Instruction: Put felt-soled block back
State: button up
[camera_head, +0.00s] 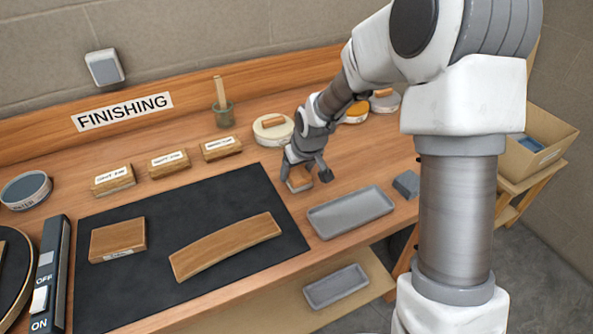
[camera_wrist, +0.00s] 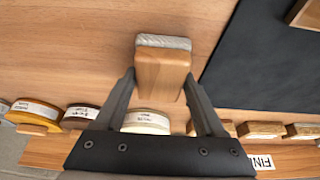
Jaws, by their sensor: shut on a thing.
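My gripper (camera_head: 306,176) is shut on a small wooden block (camera_head: 298,185) beside the right edge of the black mat. In the wrist view the fingers (camera_wrist: 160,85) clasp the block (camera_wrist: 161,72) from both sides. Its pale grey sole (camera_wrist: 163,42) shows at the end away from the gripper. I cannot tell whether the block touches the bench or hangs just above it. A round white tin (camera_head: 272,139) with a wooden piece on its lid stands behind the gripper; it also shows in the wrist view (camera_wrist: 146,119).
The black mat (camera_head: 190,215) bears a curved wooden strip (camera_head: 225,246) and a wooden block (camera_head: 118,240). A grey tray (camera_head: 350,212) and a grey block (camera_head: 406,184) lie to the right. Labelled blocks (camera_head: 169,162), a brush jar (camera_head: 223,115) and a yellow tin (camera_head: 355,116) line the back.

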jog(key=shift+f, duration=0.2)
jog(key=o, duration=1.3)
jog(key=shift+r, duration=0.1)
